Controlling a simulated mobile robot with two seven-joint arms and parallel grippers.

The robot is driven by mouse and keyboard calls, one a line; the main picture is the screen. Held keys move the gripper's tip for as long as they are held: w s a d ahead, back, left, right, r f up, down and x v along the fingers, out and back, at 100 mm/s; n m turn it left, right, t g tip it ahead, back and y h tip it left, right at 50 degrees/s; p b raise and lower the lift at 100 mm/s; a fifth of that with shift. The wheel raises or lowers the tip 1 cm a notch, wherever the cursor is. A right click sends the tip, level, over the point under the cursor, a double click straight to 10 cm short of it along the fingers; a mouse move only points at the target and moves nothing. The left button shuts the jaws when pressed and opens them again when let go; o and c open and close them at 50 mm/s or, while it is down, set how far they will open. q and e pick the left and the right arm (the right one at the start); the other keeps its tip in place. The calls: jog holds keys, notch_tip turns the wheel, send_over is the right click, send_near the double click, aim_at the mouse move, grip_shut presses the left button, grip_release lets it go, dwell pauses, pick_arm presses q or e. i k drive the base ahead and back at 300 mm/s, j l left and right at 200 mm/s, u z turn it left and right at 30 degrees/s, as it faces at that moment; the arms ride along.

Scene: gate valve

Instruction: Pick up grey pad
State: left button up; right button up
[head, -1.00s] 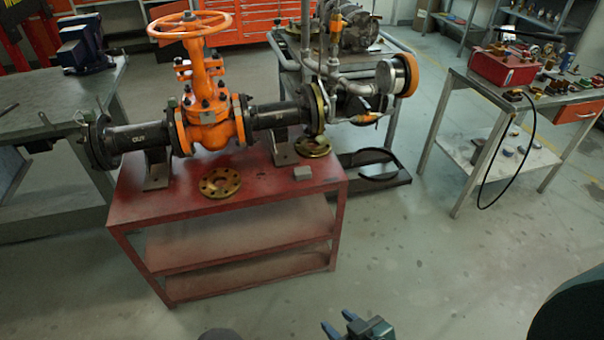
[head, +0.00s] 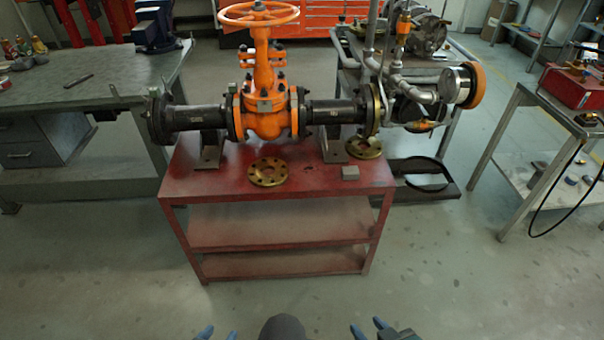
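A small grey pad (head: 350,173) lies flat on the top of the red table (head: 225,182), near its right front edge. It is just right of the table's middle, in front of a brass flange (head: 364,148). My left gripper (head: 217,334) is at the bottom edge, with two blue fingertips apart and nothing between them. My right gripper (head: 368,328) is at the bottom edge to the right, its blue fingers apart and empty. Both grippers are low and well in front of the table, far from the pad.
An orange gate valve (head: 266,120) on a black pipe stands along the back of the table. Another brass flange (head: 268,172) lies left of the pad. A pump cart stands behind right, a grey workbench (head: 75,88) at left. Floor in front is clear.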

aim_at(349, 172)
jog(key=i+j+z, duration=0.2)
jog(key=i, duration=0.3)
jog(key=i+j+z, duration=0.25)
jog(key=i, duration=0.25)
jog(key=i+j+z, duration=0.2)
jog(key=i+j, duration=0.15)
jog(key=i, duration=0.1)
